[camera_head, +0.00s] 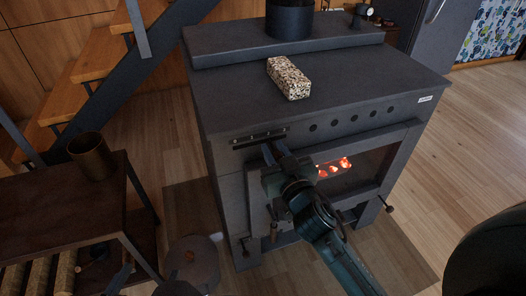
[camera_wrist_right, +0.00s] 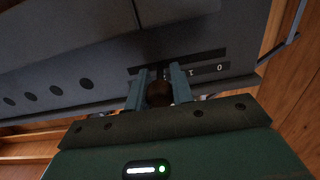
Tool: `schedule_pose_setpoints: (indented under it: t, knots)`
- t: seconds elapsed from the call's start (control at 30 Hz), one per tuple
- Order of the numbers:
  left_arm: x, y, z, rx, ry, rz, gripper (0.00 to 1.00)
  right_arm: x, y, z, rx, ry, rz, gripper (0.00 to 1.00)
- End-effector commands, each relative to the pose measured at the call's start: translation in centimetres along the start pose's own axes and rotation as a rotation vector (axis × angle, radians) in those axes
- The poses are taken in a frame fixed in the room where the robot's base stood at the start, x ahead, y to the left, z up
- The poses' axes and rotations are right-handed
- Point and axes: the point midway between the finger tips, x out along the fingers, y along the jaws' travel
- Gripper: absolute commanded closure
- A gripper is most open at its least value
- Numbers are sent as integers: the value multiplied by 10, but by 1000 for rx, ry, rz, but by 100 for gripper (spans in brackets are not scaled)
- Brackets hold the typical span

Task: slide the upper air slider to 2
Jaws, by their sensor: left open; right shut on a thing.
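The upper air slider's dark plate (camera_head: 246,142) is on the upper left of the stove front, just below the cooktop. My right gripper (camera_head: 272,153) reaches it from below and in front, hiding part of the plate. In the right wrist view, the two fingers of this gripper (camera_wrist_right: 160,88) are shut on the slider's round brown knob (camera_wrist_right: 160,95). The marks 0 and 1 (camera_wrist_right: 205,70) show on the plate to the right of the fingers, 1 nearer the knob. Mark 2 is not visible; the fingers cover that part. My left gripper is not in view.
The stove (camera_head: 330,95) has a row of round holes right of the slider and a glowing fire window (camera_head: 335,168). A speckled block (camera_head: 288,78) lies on the cooktop. A dark side table (camera_head: 70,205) with a pot (camera_head: 92,157) stands at left.

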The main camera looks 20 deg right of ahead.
Motion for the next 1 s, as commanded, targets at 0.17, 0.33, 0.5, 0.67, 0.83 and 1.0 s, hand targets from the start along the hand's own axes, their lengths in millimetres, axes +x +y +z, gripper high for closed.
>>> schedule_pose_setpoints:
  t: [0.17, 0.33, 0.5, 0.67, 0.83, 1.0]
  knots:
    - [-1, 0, 2, -3, -7, -1, 27, 0, 1, 0, 0, 1, 1, 100]
    - [-1, 0, 2, -2, -8, -1, 27, 0, 0, 0, 0, 1, 0, 70]
    - [-1, -1, 2, 0, -8, -2, 27, 0, 0, 0, 1, 1, -1, 56]
    - [-1, -1, 3, 3, -8, -2, 27, 0, 0, 0, 1, 1, -1, 55]
    - [-1, -1, 2, 4, -8, -1, 27, -4, 0, 0, 2, 1, -1, 55]
    - [-2, -1, 1, 3, -7, -2, 27, -25, 0, 1, 3, -2, 0, 55]
